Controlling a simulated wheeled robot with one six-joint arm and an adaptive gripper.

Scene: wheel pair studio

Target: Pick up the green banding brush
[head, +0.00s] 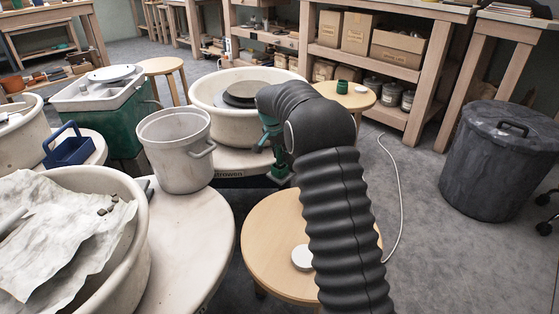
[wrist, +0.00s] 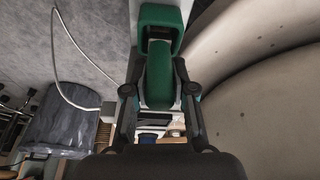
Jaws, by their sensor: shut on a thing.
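The green banding brush (wrist: 160,72) is between the two dark fingers of my gripper (wrist: 158,90) in the wrist view. The fingers are shut on it, and its far end is a squared green piece. I cannot make out its bristles. In the head view, green parts (head: 281,160) show beside the black sleeve of my arm, in front of the white wheel basin (head: 208,93). My arm hides most of my gripper there.
A grey bucket (head: 174,148) stands left of my gripper, with a blue caddy (head: 68,149) farther left. A round wooden stool (head: 265,244) holds a white disc. A dark bin (head: 493,145) stands right, and a white cord (head: 400,190) lies on open floor.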

